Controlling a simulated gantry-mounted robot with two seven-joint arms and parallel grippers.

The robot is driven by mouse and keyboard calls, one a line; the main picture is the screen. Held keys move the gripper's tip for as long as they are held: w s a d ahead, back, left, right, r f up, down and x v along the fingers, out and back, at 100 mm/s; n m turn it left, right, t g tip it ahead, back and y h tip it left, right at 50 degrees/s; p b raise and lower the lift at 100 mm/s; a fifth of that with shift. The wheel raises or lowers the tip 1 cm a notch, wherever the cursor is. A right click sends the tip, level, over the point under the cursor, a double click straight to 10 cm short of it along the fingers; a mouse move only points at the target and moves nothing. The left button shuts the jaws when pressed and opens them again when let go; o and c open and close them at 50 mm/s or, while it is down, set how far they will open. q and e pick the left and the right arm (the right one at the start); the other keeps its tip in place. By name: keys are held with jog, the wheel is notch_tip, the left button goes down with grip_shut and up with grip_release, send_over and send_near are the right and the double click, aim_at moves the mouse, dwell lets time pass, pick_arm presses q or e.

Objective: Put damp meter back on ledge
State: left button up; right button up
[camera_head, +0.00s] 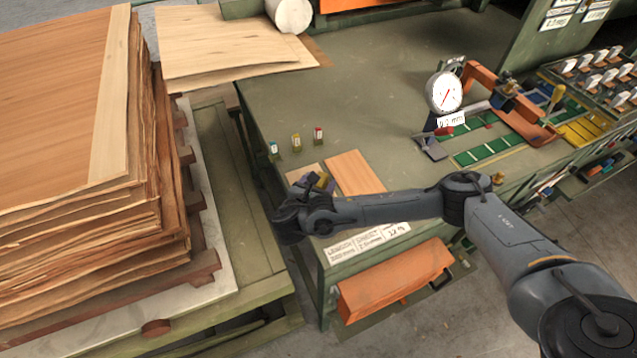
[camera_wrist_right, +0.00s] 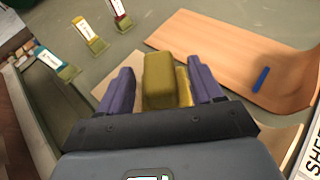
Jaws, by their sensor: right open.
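My right gripper (camera_head: 320,182) is over the near left corner of the green bench. It also shows in the right wrist view (camera_wrist_right: 162,82), with its two purple fingers apart. An olive-yellow block (camera_wrist_right: 158,80) stands between the fingers, with visible gaps on both sides. It may be the damp meter, but I cannot tell for sure. In the head view the gripper and wrist largely hide it. I cannot pick out a distinct ledge. My left gripper is not in view.
Three small labelled clips (camera_head: 296,141) stand behind the gripper. A thin wood sheet (camera_head: 355,172) lies beside it. A dial gauge (camera_head: 444,92) stands farther right. A tall veneer stack (camera_head: 80,215) is at the left. The bench middle (camera_head: 350,100) is clear.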

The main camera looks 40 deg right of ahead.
jog(key=shift+f+b, duration=0.15)
jog(key=shift+b, duration=0.25)
jog(key=shift+a, duration=0.2)
jog(key=v, duration=0.3)
jog(key=shift+a+b, duration=0.1)
jog(key=shift+b, duration=0.2)
jog(key=p+v, duration=0.6)
jog(key=p, duration=0.4)
jog(key=shift+s+r+p, duration=0.15)
jog(key=shift+r+p, duration=0.1)
jog(key=shift+p, duration=0.05)
jog(key=shift+s+a+p, duration=0.2)
jog(key=shift+a+p, duration=0.1)
jog(key=shift+p, duration=0.3)
jog(key=o, duration=0.6)
jog(key=shift+s+a, duration=0.1)
jog(key=shift+a, duration=0.1)
jog(key=shift+c, duration=0.2)
